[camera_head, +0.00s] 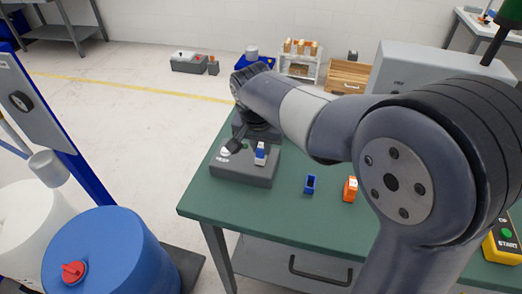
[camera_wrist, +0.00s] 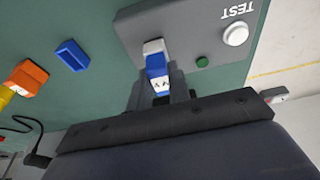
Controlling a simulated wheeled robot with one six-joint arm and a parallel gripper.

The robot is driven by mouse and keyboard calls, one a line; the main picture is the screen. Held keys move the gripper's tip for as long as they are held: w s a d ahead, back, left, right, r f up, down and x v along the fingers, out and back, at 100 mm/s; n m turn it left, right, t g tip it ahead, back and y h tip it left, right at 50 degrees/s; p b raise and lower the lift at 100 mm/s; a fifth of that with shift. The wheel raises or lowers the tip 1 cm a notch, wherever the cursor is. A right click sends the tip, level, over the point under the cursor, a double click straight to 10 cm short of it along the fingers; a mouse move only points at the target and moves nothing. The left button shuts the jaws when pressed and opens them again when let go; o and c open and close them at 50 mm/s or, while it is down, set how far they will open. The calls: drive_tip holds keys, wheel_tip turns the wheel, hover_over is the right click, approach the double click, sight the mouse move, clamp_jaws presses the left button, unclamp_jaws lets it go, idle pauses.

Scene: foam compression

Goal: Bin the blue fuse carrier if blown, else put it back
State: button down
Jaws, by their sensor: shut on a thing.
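The blue fuse carrier (camera_wrist: 157,68) has a white label with a dark mark and stands at the grey TEST box (camera_wrist: 184,40). In the head view the carrier (camera_head: 261,153) is upright on the box (camera_head: 243,170). My gripper (camera_wrist: 163,90) is shut on the carrier, its dark fingers on either side. The box has a white button (camera_wrist: 235,34) and a small green lamp (camera_wrist: 203,62); I cannot tell whether the lamp is lit. How deep the carrier sits is hidden. An empty-looking blue holder (camera_head: 310,184) stands on the green table.
An orange block (camera_head: 350,190) stands right of the blue holder on the green table (camera_head: 280,210). A yellow START box (camera_head: 503,243) is at the right edge. A blue drum (camera_head: 110,255) stands on the floor at left. Bare table lies in front of the TEST box.

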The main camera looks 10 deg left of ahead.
sight(261, 147)
drive_tip(key=shift+r+p, duration=1.2)
drive_tip(key=shift+r, duration=0.25)
idle(0.6)
drive_tip(key=shift+r+p, duration=2)
drive_tip(key=shift+r, duration=0.4)
